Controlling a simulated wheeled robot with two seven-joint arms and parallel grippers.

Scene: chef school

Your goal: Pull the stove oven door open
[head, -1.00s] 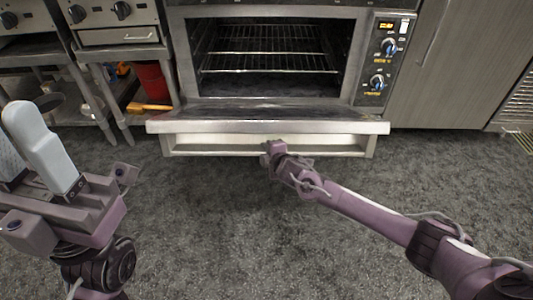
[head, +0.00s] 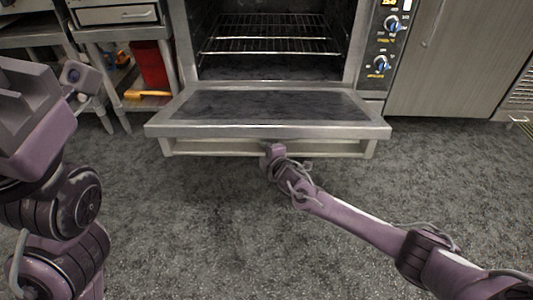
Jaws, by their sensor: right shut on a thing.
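The stove oven door (head: 270,104) is folded down and open. Its dark inner panel faces up, and its front edge juts out over the lower front of the oven (head: 376,70). My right gripper (head: 275,147) is at the middle of the door's front edge, shut on the door. The door's edge hides its fingertips and the handle. My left gripper (head: 30,100) is at the upper left, away from the door. Only its body shows; its fingers are outside the picture.
Wire racks (head: 270,46) are inside the oven cavity. A control panel with knobs (head: 391,24) is to its right, beside a steel cabinet (head: 450,60). At left are a steel stand (head: 118,33) and a red container (head: 148,62). The grey floor in front is clear.

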